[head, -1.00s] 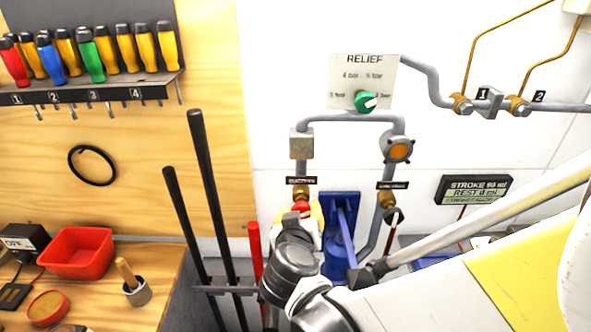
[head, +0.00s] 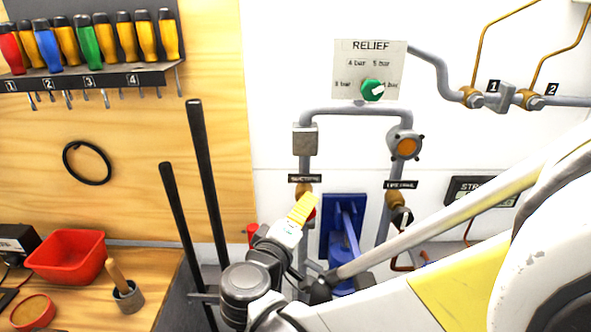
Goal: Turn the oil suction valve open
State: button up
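The suction valve's brass body (head: 304,189) sits on the grey pipe under a small dark label that appears to read SUCTION (head: 306,178). A bit of its red handle (head: 312,213) shows at the edge of my gripper; the rest is hidden behind it. My gripper (head: 303,208) is right in front of the valve, with one yellow finger seen from the side. The other finger is hidden, so I cannot tell whether it touches or grips the handle.
A second brass valve with a black handle (head: 402,218) stands to the right. A blue pump part (head: 345,230) lies between the pipes. The RELIEF panel with a green knob (head: 373,90) is above. Long black bars (head: 207,180) stand to the left, beside the wooden bench.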

jog(key=shift+f+n+t+h+b, duration=0.1)
jog(key=shift+n+t+h+b, duration=0.25)
jog(key=shift+n+b, duration=0.45)
jog(key=o, duration=1.2)
